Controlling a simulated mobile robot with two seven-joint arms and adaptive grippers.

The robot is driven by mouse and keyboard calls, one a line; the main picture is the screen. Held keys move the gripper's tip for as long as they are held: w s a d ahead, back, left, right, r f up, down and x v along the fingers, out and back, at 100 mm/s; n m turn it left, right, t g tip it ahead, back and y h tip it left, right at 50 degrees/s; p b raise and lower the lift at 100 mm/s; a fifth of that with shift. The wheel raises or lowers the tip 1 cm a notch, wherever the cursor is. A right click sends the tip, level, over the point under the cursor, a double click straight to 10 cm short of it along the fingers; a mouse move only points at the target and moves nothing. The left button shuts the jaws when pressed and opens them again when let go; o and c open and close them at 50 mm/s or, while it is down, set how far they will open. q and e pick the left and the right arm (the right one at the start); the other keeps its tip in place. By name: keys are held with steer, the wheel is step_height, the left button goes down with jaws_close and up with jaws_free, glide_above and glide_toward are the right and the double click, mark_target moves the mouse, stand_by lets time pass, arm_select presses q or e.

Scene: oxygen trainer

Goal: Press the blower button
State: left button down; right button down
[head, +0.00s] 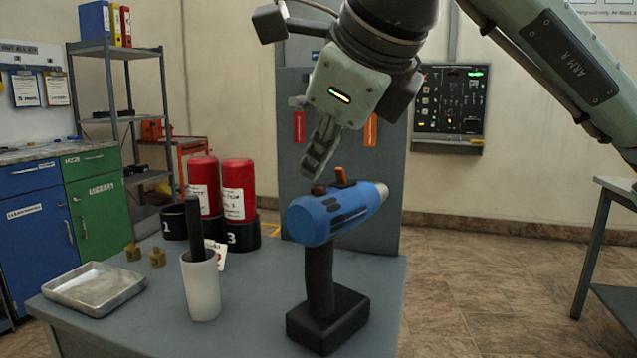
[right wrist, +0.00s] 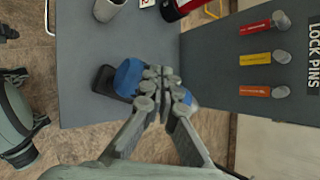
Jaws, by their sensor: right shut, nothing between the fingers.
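The blower (head: 335,212) is a blue, drill-shaped tool with a silver nose pointing right and a dark handle on a black base, upright on the grey table. On its top are a dark red-brown button (head: 319,190) and an orange raised piece (head: 342,177). My right gripper (head: 309,170) is shut and empty, fingers pointing down just above the red-brown button, with a small gap apparent. In the right wrist view the shut fingertips (right wrist: 162,76) lie over the blue body (right wrist: 128,77) and hide the button. My left gripper is not in view.
On the table (head: 258,300) stand a white cup (head: 202,290) with a dark rod, a metal tray (head: 95,287), brass pieces (head: 157,258) and red cylinders (head: 239,190) in black holders. A grey panel (head: 300,215) with coloured lock pins rises behind the blower.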

step_height(320, 180, up, 6)
steer(key=p, duration=0.3)
stand_by(0.4)
steer(key=shift+f, duration=0.1)
